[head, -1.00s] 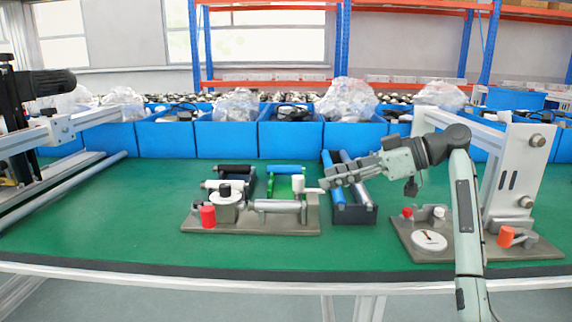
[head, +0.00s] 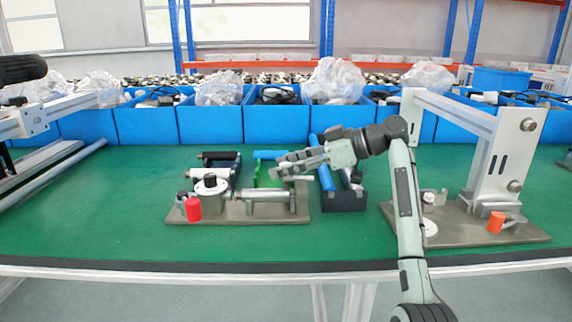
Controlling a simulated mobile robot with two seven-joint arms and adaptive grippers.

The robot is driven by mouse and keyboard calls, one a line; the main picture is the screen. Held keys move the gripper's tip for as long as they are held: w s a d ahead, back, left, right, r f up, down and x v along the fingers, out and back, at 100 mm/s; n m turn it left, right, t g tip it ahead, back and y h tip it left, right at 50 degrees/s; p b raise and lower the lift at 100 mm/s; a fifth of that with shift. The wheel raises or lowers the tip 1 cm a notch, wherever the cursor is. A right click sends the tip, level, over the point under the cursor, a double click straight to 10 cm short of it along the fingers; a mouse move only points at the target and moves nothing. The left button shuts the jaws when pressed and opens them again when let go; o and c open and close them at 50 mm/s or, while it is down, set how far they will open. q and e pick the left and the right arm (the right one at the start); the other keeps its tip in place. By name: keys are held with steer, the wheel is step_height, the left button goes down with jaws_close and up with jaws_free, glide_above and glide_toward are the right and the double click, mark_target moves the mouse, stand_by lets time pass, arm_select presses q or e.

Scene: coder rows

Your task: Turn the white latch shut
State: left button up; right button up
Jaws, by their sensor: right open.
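A grey fixture plate (head: 240,216) lies on the green table, left of the middle in the head view. It carries a silver cylinder (head: 264,195), a white round part (head: 211,187) with a black knob, and a red cylinder (head: 193,209). The white latch (head: 301,178) is at the right end of the silver cylinder; its thin white bar points right. My right gripper (head: 277,171) is open and reaches in from the right. Its fingers overlap the latch and hide most of it; whether they touch it I cannot tell.
A second plate (head: 470,228) with a tall white frame and an orange knob (head: 496,221) stands at the right. A dark tray (head: 344,200) with a blue tube (head: 322,165) is behind the gripper. Blue bins (head: 212,124) line the back. The table's front strip is clear.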

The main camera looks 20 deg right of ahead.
steer(key=shift+c, duration=0.6)
jaws_close()
steer(key=shift+m+t, duration=0.3)
steer(key=shift+m, duration=0.1)
steer(key=m+t+h, duration=0.2)
steer(key=m, duration=0.1)
steer(key=shift+t+h, duration=0.3)
steer(key=shift+h, duration=0.1)
steer(key=m+t+h, duration=0.1)
steer(key=m+h, duration=0.1)
steer(key=m+t+h, duration=0.2)
steer(key=m+h, duration=0.1)
steer(key=shift+a+h, duration=0.1)
steer(key=shift+h, duration=0.2)
steer(key=m+h, duration=0.7)
steer(key=m+g+h, duration=0.1)
steer(key=m+h, duration=0.1)
steer(key=shift+g+h, duration=0.3)
steer(key=shift+m+h, duration=0.3)
